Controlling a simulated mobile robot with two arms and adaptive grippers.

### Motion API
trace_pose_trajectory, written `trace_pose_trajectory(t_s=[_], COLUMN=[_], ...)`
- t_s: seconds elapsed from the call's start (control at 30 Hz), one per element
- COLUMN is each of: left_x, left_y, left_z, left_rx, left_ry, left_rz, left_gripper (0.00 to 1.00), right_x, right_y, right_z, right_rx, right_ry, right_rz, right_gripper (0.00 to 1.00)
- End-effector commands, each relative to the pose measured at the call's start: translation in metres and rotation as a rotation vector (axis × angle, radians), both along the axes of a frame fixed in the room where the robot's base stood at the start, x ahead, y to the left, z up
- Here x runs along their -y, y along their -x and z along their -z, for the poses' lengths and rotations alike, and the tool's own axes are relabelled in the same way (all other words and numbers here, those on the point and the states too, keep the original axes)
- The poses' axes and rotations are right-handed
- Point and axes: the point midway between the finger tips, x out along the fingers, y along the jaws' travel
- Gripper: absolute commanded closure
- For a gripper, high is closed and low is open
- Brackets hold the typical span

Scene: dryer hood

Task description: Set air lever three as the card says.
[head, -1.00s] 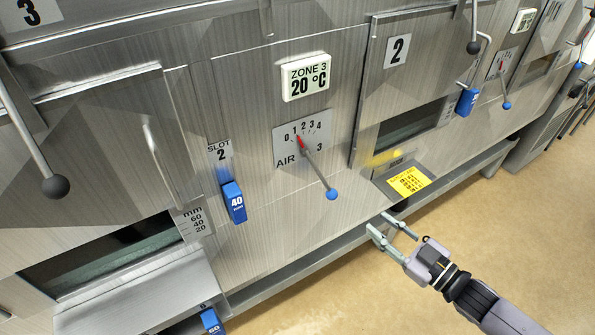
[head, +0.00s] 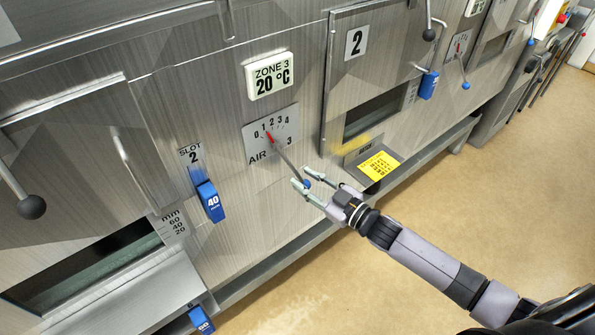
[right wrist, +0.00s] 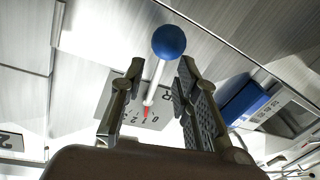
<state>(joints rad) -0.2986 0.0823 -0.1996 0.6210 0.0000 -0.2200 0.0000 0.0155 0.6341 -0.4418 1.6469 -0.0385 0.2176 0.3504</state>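In the right wrist view the blue ball (right wrist: 169,41) and rod show between the open fingers (right wrist: 158,80), with no clear contact. A yellow card (head: 379,166) lies on a ledge to the right; its writing is too small to read. My left gripper is not in view.
The Zone 3 display (head: 270,75) reads 20 °C. A blue block marked 40 (head: 210,202) hangs at slot 2, left of the dial. A black-knobbed handle (head: 31,207) sticks out at far left. Bare floor (head: 440,190) lies in front of the machine.

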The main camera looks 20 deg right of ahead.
Motion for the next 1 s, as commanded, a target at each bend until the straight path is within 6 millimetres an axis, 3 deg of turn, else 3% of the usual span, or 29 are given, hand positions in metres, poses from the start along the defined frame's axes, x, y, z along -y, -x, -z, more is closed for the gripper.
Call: trace_pose_trajectory(t_s=[0.23, 0.6, 1.0], left_x=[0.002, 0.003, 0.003], left_y=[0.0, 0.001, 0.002], left_z=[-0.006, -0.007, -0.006], left_rx=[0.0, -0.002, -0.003], left_ry=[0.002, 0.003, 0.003], left_rz=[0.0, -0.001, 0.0], left_gripper=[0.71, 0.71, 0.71], right_x=[-0.015, -0.017, -0.017], right_y=[-0.025, -0.029, -0.029], right_z=[-0.001, 0.0, 0.0], right_rx=[0.001, 0.001, 0.001], right_ry=[0.0, 0.001, 0.001], right_rz=[0.0, 0.0, 0.0], right_gripper=[0.71, 0.71, 0.98])
